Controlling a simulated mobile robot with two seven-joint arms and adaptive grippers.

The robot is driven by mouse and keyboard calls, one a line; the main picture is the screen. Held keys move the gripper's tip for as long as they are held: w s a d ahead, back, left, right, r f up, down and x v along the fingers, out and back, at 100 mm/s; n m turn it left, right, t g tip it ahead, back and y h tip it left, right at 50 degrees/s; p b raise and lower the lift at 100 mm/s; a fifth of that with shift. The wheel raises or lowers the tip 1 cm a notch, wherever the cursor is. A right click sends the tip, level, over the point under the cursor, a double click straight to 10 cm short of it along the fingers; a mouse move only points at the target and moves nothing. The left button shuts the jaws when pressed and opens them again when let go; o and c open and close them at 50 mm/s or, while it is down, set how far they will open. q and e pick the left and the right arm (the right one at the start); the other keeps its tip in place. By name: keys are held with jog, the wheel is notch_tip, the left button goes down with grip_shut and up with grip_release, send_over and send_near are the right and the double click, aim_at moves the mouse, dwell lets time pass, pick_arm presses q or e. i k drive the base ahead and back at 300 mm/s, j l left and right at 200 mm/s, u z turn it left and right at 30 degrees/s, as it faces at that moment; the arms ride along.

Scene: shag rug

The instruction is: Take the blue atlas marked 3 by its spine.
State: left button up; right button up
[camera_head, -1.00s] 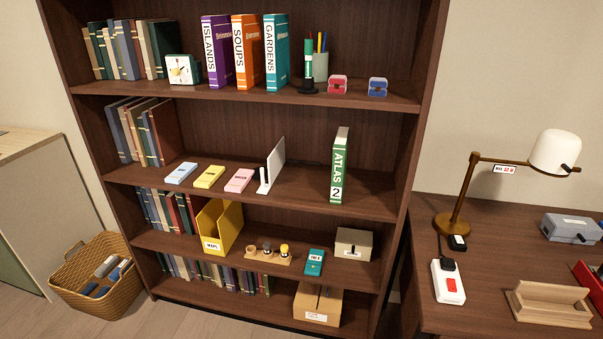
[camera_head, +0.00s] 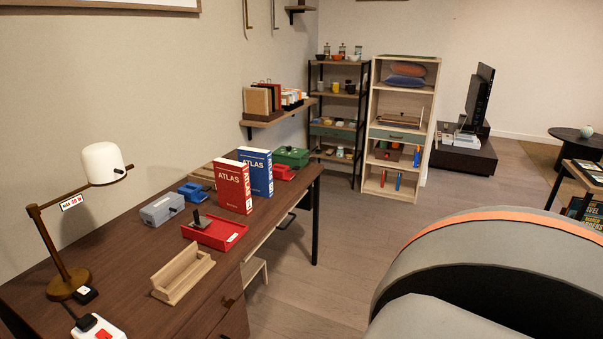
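A blue book lettered ATLAS (camera_head: 256,172) stands upright on the brown desk (camera_head: 130,292), towards its far end. A red book lettered ATLAS (camera_head: 233,187) stands upright just in front of it and to its left, covering part of its lower left. Both show their front covers and a lettered side edge. I cannot read a number on either one. Neither of my grippers is in view.
A lamp (camera_head: 104,163), a red tray (camera_head: 214,232), a wooden holder (camera_head: 182,274), a grey-blue device (camera_head: 161,209) and a green box (camera_head: 290,156) are on the desk. A grey rounded seat-like form with an orange band (camera_head: 480,222) fills the lower right. Floor (camera_head: 305,270) is clear between.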

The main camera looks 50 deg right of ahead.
aim_at(259, 161)
jog(key=z, duration=1.35)
jog(key=i+l, duration=0.2)
jog(key=i+l+u, duration=0.15)
jog(key=l, duration=0.3)
jog(key=i+l, duration=0.3)
jog(key=i+l+u, duration=0.1)
jog(key=l, duration=0.25)
jog(key=i+l, duration=0.3)
jog(key=i+l+u, duration=0.15)
jog(key=l, duration=0.3)
jog(key=i+l, duration=0.2)
jog(key=l, duration=0.15)
jog(key=i+l+u, duration=0.1)
jog(key=l, duration=0.3)
jog(key=i, duration=0.1)
